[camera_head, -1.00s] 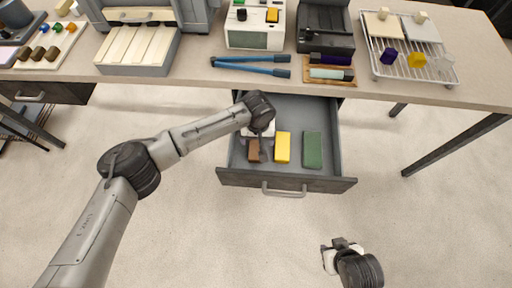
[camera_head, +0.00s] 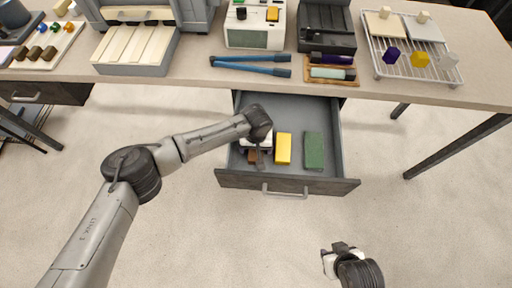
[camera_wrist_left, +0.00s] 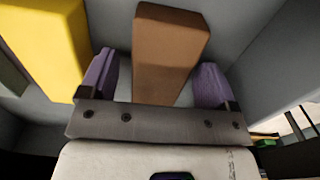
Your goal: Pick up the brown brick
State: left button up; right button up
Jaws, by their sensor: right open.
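The brown brick (camera_head: 252,158) lies in the open drawer, at the left of a row, mostly hidden by my left gripper (camera_head: 257,150). In the left wrist view the brown brick (camera_wrist_left: 170,38) extends between the two purple-padded fingers of my left gripper (camera_wrist_left: 157,72). The fingers are open, one on each side of the brick, with a visible gap at the left finger. My right gripper (camera_head: 340,248) is open and empty, low in the head view, away from the drawer.
A yellow brick (camera_head: 283,149) and a green brick (camera_head: 314,151) lie to the right in the drawer (camera_head: 290,183). The yellow brick is close beside my left finger in the wrist view. The drawer's side wall (camera_wrist_left: 275,60) is near the right finger. The table (camera_head: 200,75) stands above.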

pick_arm(q)
jog(key=c, duration=1.1)
jog(key=shift+o, duration=0.2)
jog(key=shift+r, duration=0.1)
